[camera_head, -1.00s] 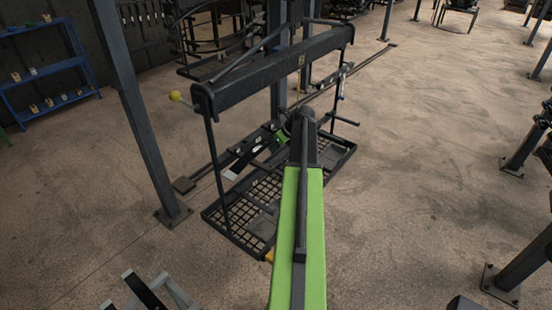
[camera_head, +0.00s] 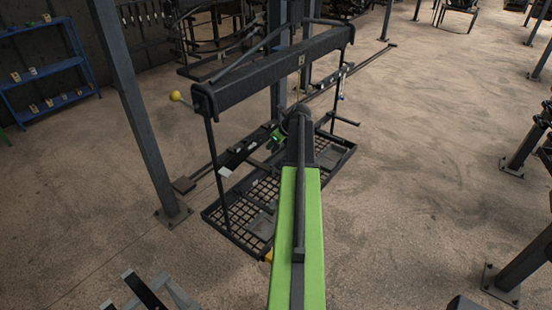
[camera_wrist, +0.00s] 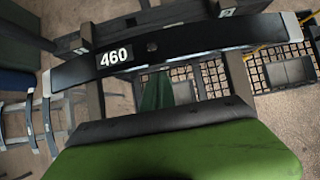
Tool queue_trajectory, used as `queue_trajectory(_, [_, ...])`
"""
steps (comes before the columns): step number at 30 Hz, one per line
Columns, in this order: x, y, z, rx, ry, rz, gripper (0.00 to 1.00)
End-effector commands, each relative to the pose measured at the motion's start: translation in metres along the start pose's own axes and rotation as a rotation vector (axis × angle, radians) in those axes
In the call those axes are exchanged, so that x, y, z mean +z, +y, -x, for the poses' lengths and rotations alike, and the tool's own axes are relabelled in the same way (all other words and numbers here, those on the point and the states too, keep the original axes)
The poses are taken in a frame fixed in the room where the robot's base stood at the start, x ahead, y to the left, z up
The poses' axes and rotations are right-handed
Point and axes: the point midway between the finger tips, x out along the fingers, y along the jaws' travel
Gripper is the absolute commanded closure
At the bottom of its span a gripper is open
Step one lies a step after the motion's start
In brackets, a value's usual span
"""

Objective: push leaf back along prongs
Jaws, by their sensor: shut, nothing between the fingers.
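The leaf (camera_wrist: 190,42) is a dark, gently curved bar with pale ends and a white 460 label. In the wrist view it lies across two grey prongs (camera_wrist: 236,75). In the head view the leaf (camera_head: 236,156) is partly hidden, and its pale end shows left of my gripper (camera_head: 273,138). In the wrist view my gripper's dark green fingers (camera_wrist: 157,92) are shut and empty, between the prongs at the leaf's near edge. I cannot tell whether they touch it. A dark crossbar (camera_wrist: 170,17) runs beyond the leaf.
A mesh platform (camera_head: 243,235) lies below, under a dark overhead beam (camera_head: 270,75). A grey post (camera_head: 140,125) stands to the left. Other leaves (camera_wrist: 46,126) are at the wrist view's left. Open floor (camera_head: 430,150) lies to the right.

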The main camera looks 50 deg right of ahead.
Motion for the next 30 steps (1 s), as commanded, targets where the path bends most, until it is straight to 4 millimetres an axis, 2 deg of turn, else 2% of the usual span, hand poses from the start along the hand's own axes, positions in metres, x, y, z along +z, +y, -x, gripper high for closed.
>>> queue_trajectory(15, [-0.038, 0.001, 0.026, 0.0, 0.001, -0.001, 1.0])
queue_trajectory(30, [-0.039, 0.0, 0.026, 0.0, 0.0, -0.001, 1.0])
